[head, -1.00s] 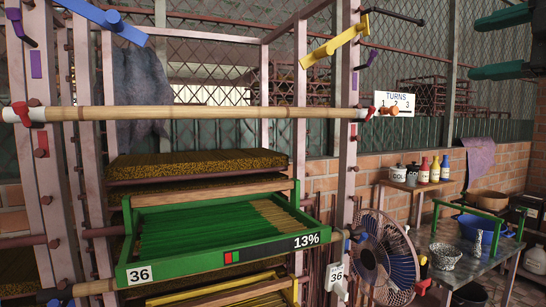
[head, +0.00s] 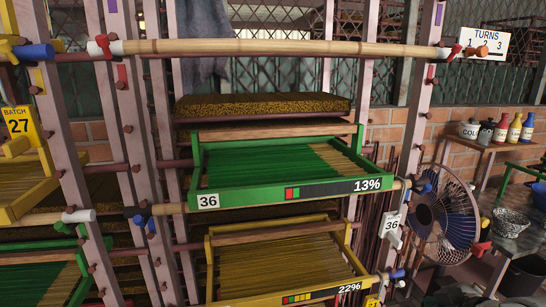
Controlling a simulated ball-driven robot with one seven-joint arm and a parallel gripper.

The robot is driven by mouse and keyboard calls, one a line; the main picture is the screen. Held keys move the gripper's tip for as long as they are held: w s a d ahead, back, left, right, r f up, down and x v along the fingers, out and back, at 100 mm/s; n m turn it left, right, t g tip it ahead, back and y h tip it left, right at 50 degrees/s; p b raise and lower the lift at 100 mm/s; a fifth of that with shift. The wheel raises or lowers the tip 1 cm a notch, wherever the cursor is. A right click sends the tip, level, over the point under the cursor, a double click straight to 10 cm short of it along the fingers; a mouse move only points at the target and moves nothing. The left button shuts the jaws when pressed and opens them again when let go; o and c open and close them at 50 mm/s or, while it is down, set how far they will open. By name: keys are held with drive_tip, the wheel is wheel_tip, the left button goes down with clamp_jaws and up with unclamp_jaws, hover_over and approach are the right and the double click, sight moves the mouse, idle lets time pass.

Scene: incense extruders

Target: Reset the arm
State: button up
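My gripper and arm do not show in the head view now. In front of me stands a pink metal rack (head: 66,140). A green tray (head: 204,180) marked 36 and 13% sits on it, holding green and tan sticks. Below it is a yellow tray (head: 214,265) marked 22%, with tan sticks. A bamboo pole (head: 260,47) runs across the front of the rack above the green tray.
A yellow tray (head: 40,195) by a Batch 27 sign (head: 20,122) is at the left. At the right are a fan (head: 443,220), a shelf with several bottles (head: 514,128), a patterned pot (head: 508,222) and a Turns sign (head: 481,44). Rods stick out from the rack posts.

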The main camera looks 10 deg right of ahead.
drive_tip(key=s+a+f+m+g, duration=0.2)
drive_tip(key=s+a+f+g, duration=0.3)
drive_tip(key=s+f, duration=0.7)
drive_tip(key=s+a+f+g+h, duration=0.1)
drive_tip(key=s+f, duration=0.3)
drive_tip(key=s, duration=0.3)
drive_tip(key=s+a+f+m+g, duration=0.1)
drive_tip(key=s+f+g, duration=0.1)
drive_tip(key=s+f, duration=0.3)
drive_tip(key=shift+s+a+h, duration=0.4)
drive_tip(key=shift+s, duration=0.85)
